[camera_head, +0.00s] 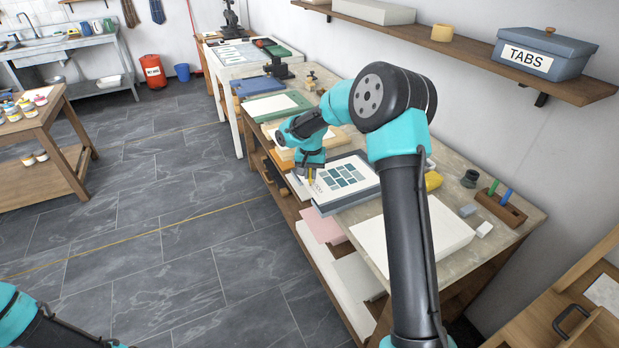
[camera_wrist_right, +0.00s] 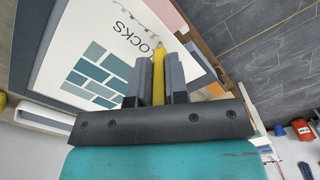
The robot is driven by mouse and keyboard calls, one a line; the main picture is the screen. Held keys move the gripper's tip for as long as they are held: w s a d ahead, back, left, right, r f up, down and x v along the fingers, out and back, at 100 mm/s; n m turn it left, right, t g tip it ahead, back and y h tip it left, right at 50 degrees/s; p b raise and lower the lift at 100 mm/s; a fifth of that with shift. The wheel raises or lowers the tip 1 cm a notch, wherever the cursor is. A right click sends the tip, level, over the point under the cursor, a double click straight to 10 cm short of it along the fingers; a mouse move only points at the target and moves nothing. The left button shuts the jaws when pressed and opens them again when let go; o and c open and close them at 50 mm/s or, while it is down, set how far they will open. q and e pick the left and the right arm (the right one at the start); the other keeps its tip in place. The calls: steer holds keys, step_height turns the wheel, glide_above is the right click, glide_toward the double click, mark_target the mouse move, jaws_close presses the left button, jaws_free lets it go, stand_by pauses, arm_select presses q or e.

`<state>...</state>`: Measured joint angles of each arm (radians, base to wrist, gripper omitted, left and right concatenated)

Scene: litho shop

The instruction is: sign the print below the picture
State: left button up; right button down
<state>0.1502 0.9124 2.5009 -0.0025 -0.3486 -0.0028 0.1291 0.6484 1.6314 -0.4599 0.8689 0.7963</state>
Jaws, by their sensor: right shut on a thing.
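The print (camera_head: 343,174) lies on a dark board on the long bench, a white sheet with a picture of teal blocks. In the right wrist view the print (camera_wrist_right: 68,60) shows large lettering ending in "OCKS" beside the picture (camera_wrist_right: 102,76). A thin grey squiggle (camera_wrist_right: 153,25) runs on the paper beyond the lettering. My right gripper (camera_head: 309,174) is over the print's left edge, shut on a yellow pencil (camera_wrist_right: 158,72). Whether the pencil's tip touches the paper I cannot tell. My left arm shows only at the lower left corner; its gripper is out of frame.
A stack of white paper (camera_head: 440,232) lies on the bench nearer me. A shelf (camera_head: 460,50) with a blue-grey TABS box (camera_head: 541,54) hangs above.

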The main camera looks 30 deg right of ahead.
steer(key=shift+w+r, duration=0.2)
steer(key=shift+w, duration=0.1)
steer(key=shift+s+r, duration=0.1)
steer(key=shift+r, duration=3.65)
steer(key=shift+f, duration=0.1)
